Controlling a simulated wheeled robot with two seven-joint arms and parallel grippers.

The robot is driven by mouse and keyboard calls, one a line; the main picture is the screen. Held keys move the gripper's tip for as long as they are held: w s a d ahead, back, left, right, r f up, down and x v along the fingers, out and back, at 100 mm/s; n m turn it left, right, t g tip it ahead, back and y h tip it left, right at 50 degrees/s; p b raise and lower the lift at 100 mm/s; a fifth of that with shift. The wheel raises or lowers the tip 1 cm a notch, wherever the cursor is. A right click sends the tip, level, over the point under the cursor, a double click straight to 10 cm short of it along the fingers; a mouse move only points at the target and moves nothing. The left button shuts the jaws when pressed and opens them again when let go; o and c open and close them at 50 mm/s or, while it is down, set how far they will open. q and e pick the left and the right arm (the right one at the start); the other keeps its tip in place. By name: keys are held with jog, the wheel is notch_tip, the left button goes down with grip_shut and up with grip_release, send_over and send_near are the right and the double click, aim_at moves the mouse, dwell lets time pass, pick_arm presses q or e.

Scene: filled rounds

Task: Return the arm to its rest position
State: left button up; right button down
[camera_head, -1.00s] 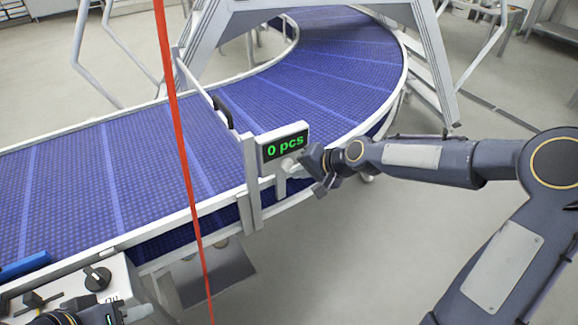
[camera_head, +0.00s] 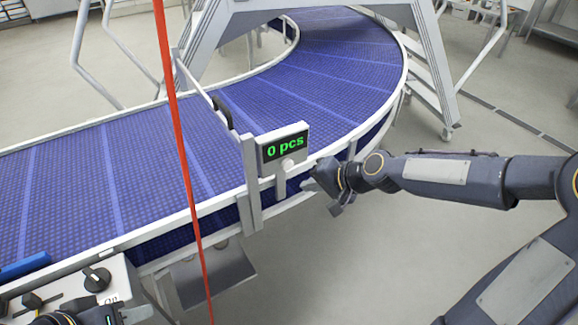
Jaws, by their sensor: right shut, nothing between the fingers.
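My right arm comes in from the right edge. Its gripper (camera_head: 309,185) is shut and empty, just right of and below the counter display. The counter display (camera_head: 284,147) reads "0 pcs" in green and has a round pale button (camera_head: 287,164) under the digits. A small gap shows between the right gripper and the button. My left gripper (camera_head: 132,314) shows only partly at the bottom left corner, by the control box; its fingers are too cut off to tell whether they are open or shut.
A blue curved conveyor (camera_head: 110,165) with pale rails fills the left and middle. A grey control box (camera_head: 75,285) with a black knob (camera_head: 97,279) stands bottom left. A red strip (camera_head: 176,130) crosses the view. The floor below my right arm is clear.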

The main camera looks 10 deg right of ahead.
dwell(0.5)
jog(key=s+d+r+n+h, duration=0.1)
jog(key=s+d+r+n, duration=0.1)
jog(key=s, duration=1.1)
jog(key=s+d+r+n+g+h, duration=0.1)
jog(key=s+d+r+n, duration=0.1)
jog(key=s, duration=1.1)
jog(key=shift+d+r+n+g+h, duration=0.3)
jog(key=shift+n+h, duration=0.1)
jog(key=shift+n, duration=0.3)
